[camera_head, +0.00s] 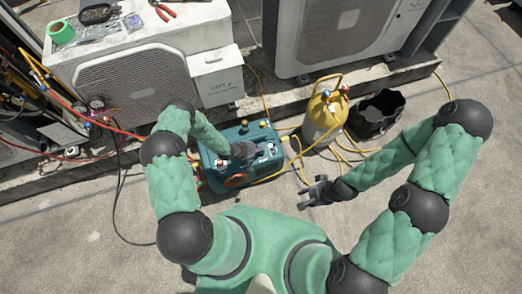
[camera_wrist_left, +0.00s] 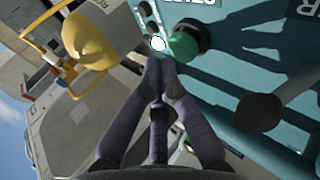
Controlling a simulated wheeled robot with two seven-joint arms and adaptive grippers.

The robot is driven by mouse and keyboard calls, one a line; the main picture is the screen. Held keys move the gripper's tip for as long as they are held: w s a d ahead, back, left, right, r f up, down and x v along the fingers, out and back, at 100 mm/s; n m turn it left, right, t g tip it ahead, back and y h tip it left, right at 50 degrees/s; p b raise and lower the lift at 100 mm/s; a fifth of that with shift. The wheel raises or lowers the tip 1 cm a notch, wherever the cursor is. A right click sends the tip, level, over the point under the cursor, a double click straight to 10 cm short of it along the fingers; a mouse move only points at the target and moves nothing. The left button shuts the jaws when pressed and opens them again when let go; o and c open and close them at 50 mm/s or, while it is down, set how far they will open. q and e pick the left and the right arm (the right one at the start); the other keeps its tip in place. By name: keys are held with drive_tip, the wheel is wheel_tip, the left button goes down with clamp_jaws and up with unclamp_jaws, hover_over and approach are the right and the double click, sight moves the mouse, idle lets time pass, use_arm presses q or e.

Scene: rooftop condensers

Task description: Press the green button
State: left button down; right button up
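The teal machine (camera_head: 225,180) stands on the ground in the middle of the head view. In the left wrist view its teal panel (camera_wrist_left: 245,65) carries a round green button (camera_wrist_left: 184,46), with a small white round button or light (camera_wrist_left: 158,43) just left of it. My left gripper (camera_head: 250,150) is over the machine's panel. In the left wrist view its fingertips (camera_wrist_left: 161,63) are together, with nothing seen between them, just below the green button in the picture. I cannot tell whether they touch the panel. My right gripper (camera_head: 313,191) is open and empty, right of the machine.
A yellow tank (camera_head: 325,115) and a black bucket (camera_head: 377,113) stand right of the machine, with yellow hoses around them. A dark knob (camera_wrist_left: 258,112) is on the panel. Condenser units (camera_head: 135,85) stand behind. The ground at right is clear.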

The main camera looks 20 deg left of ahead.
sight(260, 152)
use_arm(q)
drive_tip(key=shift+r, duration=0.2)
drive_tip(key=shift+r+p, duration=1.5)
drive_tip(key=shift+r, duration=1)
drive_tip(key=shift+s+d+r, duration=0.15)
drive_tip(key=shift+d+r, duration=0.05)
drive_tip(key=shift+r, duration=0.05)
drive_tip(key=s+d+r+m+g+y+p, duration=0.1)
drive_tip(key=s+d+r+m+g, duration=0.1)
drive_tip(key=s+r, duration=0.7)
drive_tip(key=s+d+r+m+g+y+p, duration=0.1)
drive_tip(key=s+d+r+m+g+p, duration=0.1)
drive_tip(key=s+r, duration=0.7)
drive_tip(key=s+d+m+g, duration=0.1)
drive_tip(key=s+m+g, duration=0.1)
drive_tip(key=s+m, duration=0.1)
drive_tip(key=shift+s+r, duration=0.35)
drive_tip(key=shift+s, duration=0.1)
